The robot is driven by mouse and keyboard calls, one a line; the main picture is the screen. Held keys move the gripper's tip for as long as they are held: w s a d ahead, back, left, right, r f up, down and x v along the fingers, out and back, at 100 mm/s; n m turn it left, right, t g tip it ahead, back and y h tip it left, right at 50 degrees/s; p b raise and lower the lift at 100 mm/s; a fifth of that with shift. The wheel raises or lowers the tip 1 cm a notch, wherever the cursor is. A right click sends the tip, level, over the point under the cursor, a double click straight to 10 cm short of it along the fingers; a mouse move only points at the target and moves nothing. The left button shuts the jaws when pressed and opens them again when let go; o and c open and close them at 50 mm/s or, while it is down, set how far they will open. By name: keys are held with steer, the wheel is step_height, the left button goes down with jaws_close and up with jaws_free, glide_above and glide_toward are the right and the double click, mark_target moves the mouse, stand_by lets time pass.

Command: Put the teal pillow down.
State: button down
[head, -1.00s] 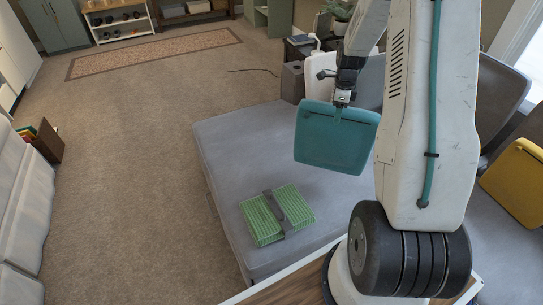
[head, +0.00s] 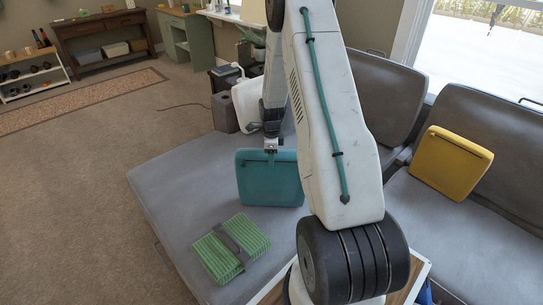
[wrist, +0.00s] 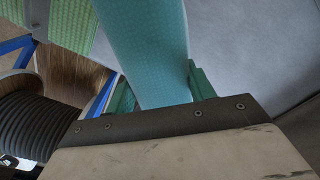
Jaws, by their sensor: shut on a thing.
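The teal pillow (head: 270,180) hangs upright below my gripper (head: 271,150) in the head view, over the grey chaise part of the sofa (head: 185,165). My gripper is shut on its top edge. In the wrist view the teal pillow (wrist: 145,45) fills the space between the green fingers (wrist: 155,95) of my gripper. Whether the pillow's lower edge touches the seat cannot be told.
A folded green striped blanket with a grey band (head: 231,249) lies on the chaise, left of and nearer than the pillow. A yellow pillow (head: 451,162) leans on the sofa back at right. A white pillow (head: 247,103) stands behind my arm. The chaise's left part is clear.

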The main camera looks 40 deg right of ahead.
steer(key=c, duration=0.5)
jaws_free()
